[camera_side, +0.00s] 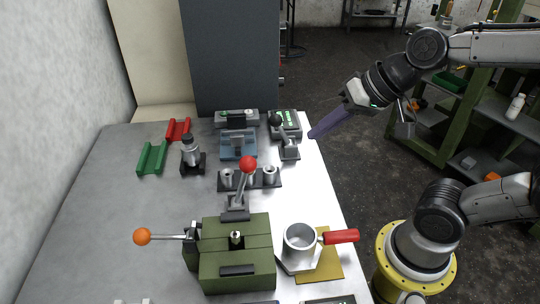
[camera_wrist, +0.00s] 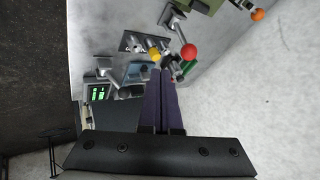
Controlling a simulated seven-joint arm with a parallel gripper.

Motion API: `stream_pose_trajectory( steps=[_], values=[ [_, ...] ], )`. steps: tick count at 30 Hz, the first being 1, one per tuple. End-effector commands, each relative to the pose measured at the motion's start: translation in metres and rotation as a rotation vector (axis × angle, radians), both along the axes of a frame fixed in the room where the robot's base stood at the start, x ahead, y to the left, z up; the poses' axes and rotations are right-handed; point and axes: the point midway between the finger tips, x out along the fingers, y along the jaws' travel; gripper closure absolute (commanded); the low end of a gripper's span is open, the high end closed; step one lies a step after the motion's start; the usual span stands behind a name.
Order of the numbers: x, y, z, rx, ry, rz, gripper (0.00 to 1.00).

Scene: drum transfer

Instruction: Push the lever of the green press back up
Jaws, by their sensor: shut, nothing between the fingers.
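The green press (camera_side: 237,262) is a blocky green machine at the front of the table in the side view. Its lever (camera_side: 168,237) sticks out to the left, roughly level, and ends in an orange ball (camera_side: 142,236). In the wrist view a part of the green press (camera_wrist: 207,5) shows at the top edge, with the orange ball (camera_wrist: 257,14) to its right. My gripper (camera_side: 312,136) has long purple fingers and is over the table's right edge, far behind the press and touching nothing visible. Its fingers also show in the wrist view (camera_wrist: 161,75), together and empty.
A red-ball lever (camera_side: 247,164) stands upright behind the press. A metal cup with a red handle (camera_side: 340,237) is right of the press. A fixture with metal cylinders (camera_side: 270,178), a blue device (camera_side: 238,146) and red and green holders (camera_side: 152,158) stand farther back. The left table area is clear.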

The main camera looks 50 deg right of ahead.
Motion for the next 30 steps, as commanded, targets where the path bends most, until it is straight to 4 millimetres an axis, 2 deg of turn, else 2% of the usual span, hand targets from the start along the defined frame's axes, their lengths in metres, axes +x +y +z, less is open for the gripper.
stream_pose_trajectory(
  steps=[8, 23, 30],
  values=[
    [0.009, 0.003, -0.014, 0.0, 0.007, 0.004, 1.0],
    [0.059, 0.019, -0.082, -0.003, 0.006, 0.002, 1.0],
    [0.071, 0.038, -0.078, -0.003, 0.002, 0.007, 1.0]
  ],
)
